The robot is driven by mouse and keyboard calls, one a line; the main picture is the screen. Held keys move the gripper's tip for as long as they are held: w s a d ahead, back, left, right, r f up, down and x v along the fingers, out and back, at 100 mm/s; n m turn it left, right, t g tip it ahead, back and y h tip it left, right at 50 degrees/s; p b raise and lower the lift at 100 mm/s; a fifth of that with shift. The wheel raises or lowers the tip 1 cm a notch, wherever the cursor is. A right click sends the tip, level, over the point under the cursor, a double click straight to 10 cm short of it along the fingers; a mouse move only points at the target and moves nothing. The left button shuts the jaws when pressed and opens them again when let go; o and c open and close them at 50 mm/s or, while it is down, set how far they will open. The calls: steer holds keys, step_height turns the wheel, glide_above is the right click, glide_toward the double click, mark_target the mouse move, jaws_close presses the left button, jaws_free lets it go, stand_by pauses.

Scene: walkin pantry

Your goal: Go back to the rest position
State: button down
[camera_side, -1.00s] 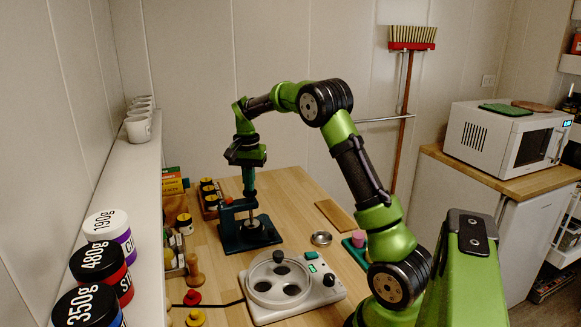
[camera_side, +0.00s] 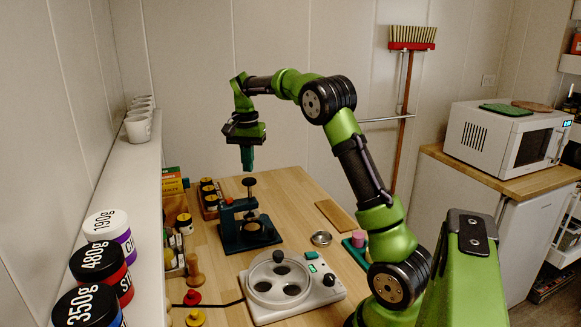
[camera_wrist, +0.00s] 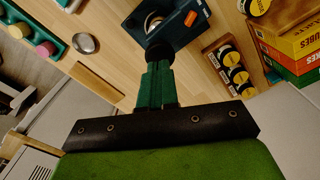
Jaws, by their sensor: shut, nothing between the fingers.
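My gripper (camera_side: 247,158) is shut and empty, pointing down above the dark green press (camera_side: 250,232) on the wooden table. A gap shows between the fingertips and the press's black knob (camera_side: 249,182) in the side view. In the wrist view my gripper (camera_wrist: 158,66) shows its green fingers together, with the black knob (camera_wrist: 159,50) just past their tips. The press (camera_wrist: 183,22) with its orange part is partly hidden there behind the knob.
A white device with a round clear lid (camera_side: 290,285) stands in front of the press. A small metal dish (camera_side: 321,238) lies to the right. Black-and-yellow jars (camera_side: 209,197) stand behind left. A white shelf (camera_side: 125,200) with tubs and cups runs along the left wall.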

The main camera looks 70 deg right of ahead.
steer(key=shift+r, duration=0.25)
steer(key=shift+s+a+f+n, duration=0.15)
steer(key=shift+f+n, duration=0.15)
steer(key=shift+f, duration=0.2)
steer(key=shift+s+a+f+n, duration=0.15)
steer(key=shift+f+n, duration=0.15)
steer(key=shift+f, duration=0.15)
steer(key=s+a+r+n+t+y, duration=0.1)
steer(key=s+a+r+n+t, duration=0.1)
steer(key=s+a+n, duration=0.3)
steer(key=s+a+r+n+t+y, duration=0.1)
steer(key=s+a+n+t, duration=0.3)
steer(key=s+a, duration=0.9)
steer(key=a+r+t, duration=0.1)
steer(key=a, duration=0.7)
steer(key=shift+s+a+n, duration=0.2)
steer(key=shift+s+n, duration=0.15)
steer(key=shift+n, duration=0.05)
steer(key=c, duration=1.8)
jaws_free()
steer(key=shift+c, duration=0.2)
